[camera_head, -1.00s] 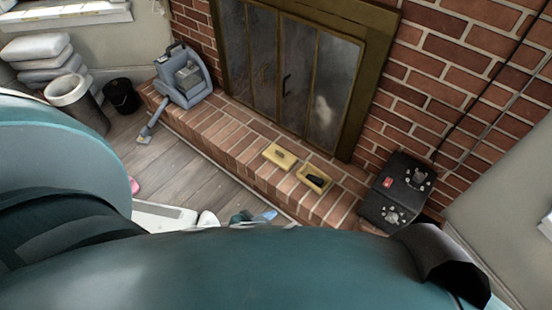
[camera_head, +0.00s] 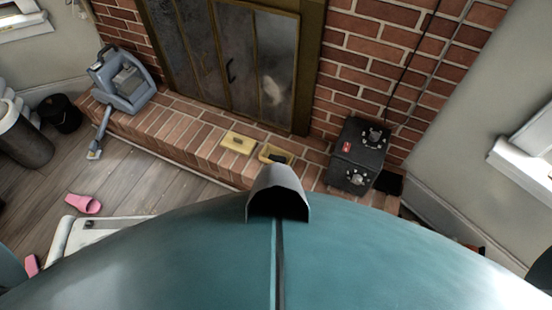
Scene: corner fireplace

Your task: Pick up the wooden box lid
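The wooden box lid (camera_head: 239,142) is a flat yellowish piece with a small darker handle on top. It lies on the brick hearth in front of the fireplace doors. Just right of it is the open wooden box (camera_head: 275,154), with a dark thing inside; its front is partly hidden by a grey part of my own body. Lid and box sit apart, with a small gap.
A dark box with knobs (camera_head: 357,154) stands on the hearth at right. A grey-blue cleaning machine (camera_head: 124,82) stands at left, its hose head (camera_head: 95,148) reaching the floor. Pink slippers (camera_head: 84,204) lie on the wooden floor. A black bucket (camera_head: 61,114) stands at far left.

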